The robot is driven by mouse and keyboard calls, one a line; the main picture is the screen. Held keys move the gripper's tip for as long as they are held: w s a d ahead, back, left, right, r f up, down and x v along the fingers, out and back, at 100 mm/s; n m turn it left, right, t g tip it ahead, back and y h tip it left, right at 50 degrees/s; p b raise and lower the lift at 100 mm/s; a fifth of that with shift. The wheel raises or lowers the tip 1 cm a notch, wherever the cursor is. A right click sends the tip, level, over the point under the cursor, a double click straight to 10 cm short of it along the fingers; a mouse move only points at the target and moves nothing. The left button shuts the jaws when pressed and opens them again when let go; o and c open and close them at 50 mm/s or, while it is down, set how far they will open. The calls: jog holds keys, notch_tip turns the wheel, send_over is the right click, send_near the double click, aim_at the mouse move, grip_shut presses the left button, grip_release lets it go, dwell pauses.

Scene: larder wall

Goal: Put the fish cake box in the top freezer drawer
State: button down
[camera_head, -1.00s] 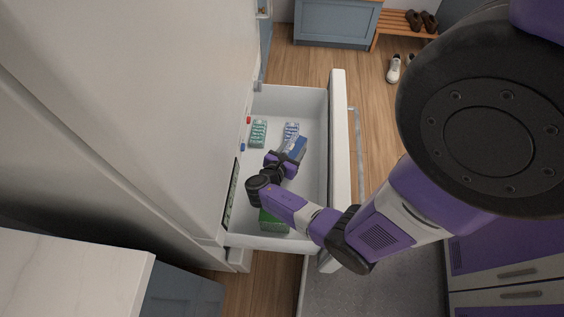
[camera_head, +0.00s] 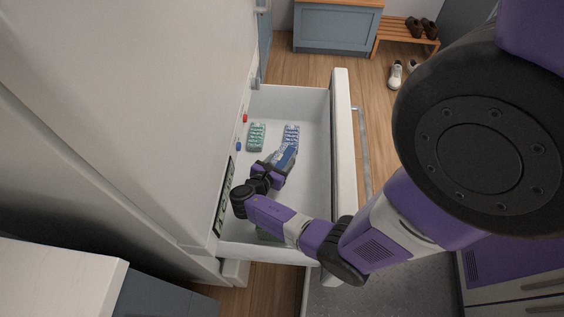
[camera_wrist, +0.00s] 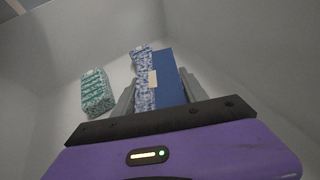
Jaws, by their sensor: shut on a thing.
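The fish cake box (camera_head: 285,155) is blue with a pale patterned face. It is between the fingers of my gripper (camera_head: 276,166), inside the open white freezer drawer (camera_head: 318,180). In the wrist view, my gripper (camera_wrist: 160,98) is shut on the box (camera_wrist: 172,76), with one grey finger on each side. I cannot tell whether the box touches the drawer floor. My gripper hides its near end.
A green patterned pack (camera_head: 256,138) and a blue-white patterned pack (camera_head: 291,137) lie toward the drawer's far end. A green box (camera_head: 266,236) at the near end is mostly hidden by my arm. The white freezer body (camera_head: 150,100) stands close on the left.

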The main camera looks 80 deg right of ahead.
jog(key=c, duration=0.6)
grip_release()
jog(key=shift+r, duration=0.15)
jog(key=p+v, duration=0.1)
jog(key=v, duration=0.6)
jog(key=shift+w+a+p, duration=0.1)
jog(key=shift+a+p, duration=0.15)
jog(key=shift+p, duration=0.05)
